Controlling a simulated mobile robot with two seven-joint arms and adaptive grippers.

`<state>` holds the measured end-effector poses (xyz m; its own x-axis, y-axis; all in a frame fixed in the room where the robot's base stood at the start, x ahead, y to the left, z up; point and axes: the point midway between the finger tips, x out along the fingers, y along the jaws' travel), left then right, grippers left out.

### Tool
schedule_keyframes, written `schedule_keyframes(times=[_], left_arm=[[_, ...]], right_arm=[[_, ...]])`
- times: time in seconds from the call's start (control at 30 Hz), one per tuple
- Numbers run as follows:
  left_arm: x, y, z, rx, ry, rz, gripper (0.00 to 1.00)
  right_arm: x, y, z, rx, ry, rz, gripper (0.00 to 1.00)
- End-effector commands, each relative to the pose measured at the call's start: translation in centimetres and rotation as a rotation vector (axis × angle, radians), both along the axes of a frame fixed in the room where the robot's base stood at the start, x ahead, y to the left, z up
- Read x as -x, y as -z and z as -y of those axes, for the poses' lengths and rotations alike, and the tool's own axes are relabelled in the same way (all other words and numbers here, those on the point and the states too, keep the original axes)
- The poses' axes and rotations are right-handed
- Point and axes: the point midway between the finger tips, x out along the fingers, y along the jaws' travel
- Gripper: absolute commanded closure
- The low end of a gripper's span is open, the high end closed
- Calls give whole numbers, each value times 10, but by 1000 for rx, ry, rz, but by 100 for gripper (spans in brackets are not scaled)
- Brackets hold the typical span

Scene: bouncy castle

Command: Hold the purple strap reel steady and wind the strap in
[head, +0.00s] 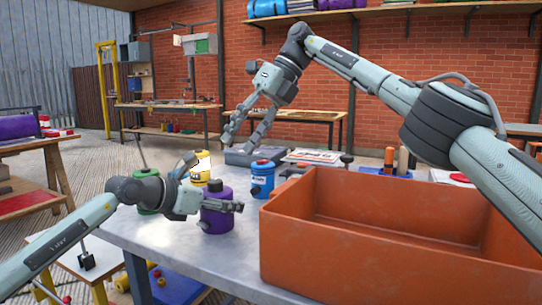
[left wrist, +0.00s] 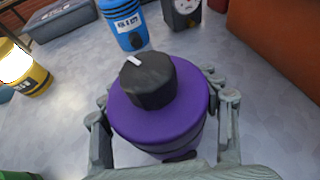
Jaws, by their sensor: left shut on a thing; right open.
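The purple strap reel (head: 216,216) stands upright on the grey table. My left gripper (head: 224,206) is shut around its body, one finger on each side. In the left wrist view the purple reel (left wrist: 135,122) fills the middle between the fingers. Its black knob (left wrist: 150,82), with a white mark, is on top and faces that camera. I cannot make out a loose strap in either view. My right gripper (head: 243,136) is open and empty, raised above the table behind and to the right of the reel, with its fingers pointing down.
A large orange crate (head: 340,262) takes up the table's right. A grey tray (head: 240,160) lies behind. Bare tabletop (head: 180,236) shows in front of the purple reel.

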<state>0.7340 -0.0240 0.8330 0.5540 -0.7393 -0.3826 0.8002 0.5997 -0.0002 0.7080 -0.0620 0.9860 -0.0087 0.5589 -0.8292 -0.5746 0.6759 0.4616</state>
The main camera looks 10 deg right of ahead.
Motion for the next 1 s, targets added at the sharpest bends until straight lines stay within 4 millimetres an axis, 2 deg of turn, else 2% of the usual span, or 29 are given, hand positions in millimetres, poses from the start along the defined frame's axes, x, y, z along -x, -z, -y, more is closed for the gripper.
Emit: schedule_keyframes(times=[0.5, 1.0], left_arm=[[0, 0, 0, 1, 1, 0, 89], [0, 0, 0, 0, 1, 0, 89]], right_arm=[[-5, 26, 22, -199, 657, -648, 51], [-11, 42, 50, -283, 1189, -1389, 51]])
